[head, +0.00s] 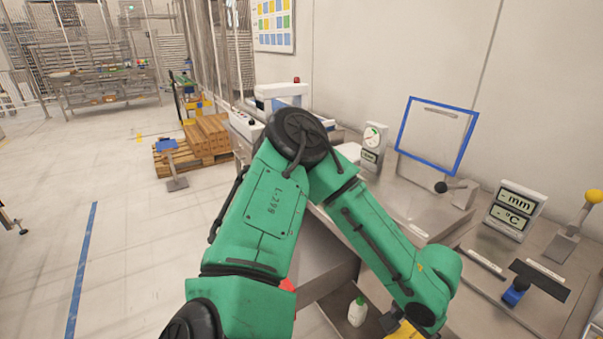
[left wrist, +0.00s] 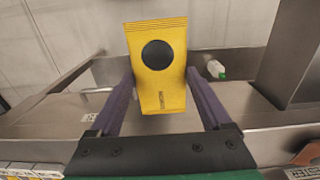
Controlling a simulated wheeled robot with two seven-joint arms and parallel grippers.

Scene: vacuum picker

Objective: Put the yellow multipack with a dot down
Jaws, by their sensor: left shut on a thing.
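The yellow multipack (left wrist: 160,75) has a large black dot on its face and stands upright between the two dark fingers of my left gripper (left wrist: 161,85) in the left wrist view. The fingers are shut on its sides. In the head view only a bit of the yellow pack (head: 404,331) shows at the bottom edge, below the end of my green left arm. Whether its base touches a surface cannot be told. My right gripper is in neither view.
A white bottle with a green cap (head: 357,312) stands near the pack; it also shows in the left wrist view (left wrist: 216,69). Stacked pallets (head: 205,140) stand farther off.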

